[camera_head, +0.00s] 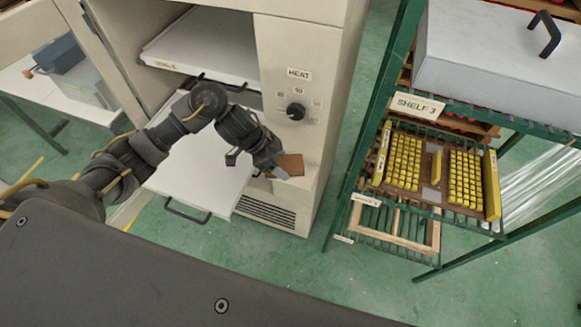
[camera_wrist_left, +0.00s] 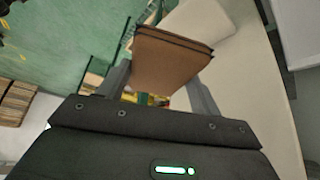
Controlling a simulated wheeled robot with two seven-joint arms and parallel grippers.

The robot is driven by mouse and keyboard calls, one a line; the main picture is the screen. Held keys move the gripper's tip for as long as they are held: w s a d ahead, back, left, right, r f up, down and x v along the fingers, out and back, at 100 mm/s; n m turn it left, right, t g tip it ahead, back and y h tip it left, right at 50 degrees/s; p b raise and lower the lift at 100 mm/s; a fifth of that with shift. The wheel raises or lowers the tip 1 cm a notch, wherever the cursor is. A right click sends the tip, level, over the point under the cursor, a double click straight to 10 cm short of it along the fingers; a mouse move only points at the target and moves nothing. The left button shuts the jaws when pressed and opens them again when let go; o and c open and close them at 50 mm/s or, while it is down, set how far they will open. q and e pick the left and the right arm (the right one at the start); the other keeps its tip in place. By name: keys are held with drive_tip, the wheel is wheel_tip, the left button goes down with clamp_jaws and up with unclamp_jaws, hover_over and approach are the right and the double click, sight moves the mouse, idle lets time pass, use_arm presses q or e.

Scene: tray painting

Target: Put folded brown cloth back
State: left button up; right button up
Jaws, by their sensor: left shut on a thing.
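The folded brown cloth (camera_head: 290,165) is in my left gripper (camera_head: 274,172), in front of the beige cabinet's face below the heat knob. In the left wrist view the cloth (camera_wrist_left: 168,58) shows as a flat folded block between the two fingers of the left gripper (camera_wrist_left: 165,85). The gripper is shut on it. My right gripper is in neither view.
The beige cabinet (camera_head: 325,60) has pulled-out white shelves (camera_head: 190,180) with dark handles, left of the gripper. A green rack (camera_head: 365,130) on the right holds a grey lidded box (camera_head: 480,60) and yellow blocks (camera_head: 405,160). Green floor (camera_head: 300,265) is clear in front.

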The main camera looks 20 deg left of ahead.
sight(289, 162)
use_arm(q)
drive_tip(key=w+f, duration=0.1)
drive_tip(key=f, duration=0.1)
drive_tip(key=w+d+f+b, duration=0.1)
drive_tip(key=w, duration=0.1)
drive_tip(key=w+f+b, duration=0.1)
drive_tip(key=f, duration=0.1)
drive_tip(key=shift+w+d+f, duration=0.2)
drive_tip(key=shift+f, duration=0.15)
wheel_tip(289, 162, down, 3)
drive_tip(key=shift+w+f+p, duration=0.1)
drive_tip(key=shift+w+p, duration=0.05)
drive_tip(key=shift+p, duration=0.15)
drive_tip(key=o, duration=0.7)
drive_tip(key=p+v, duration=0.2)
drive_tip(key=v, duration=1)
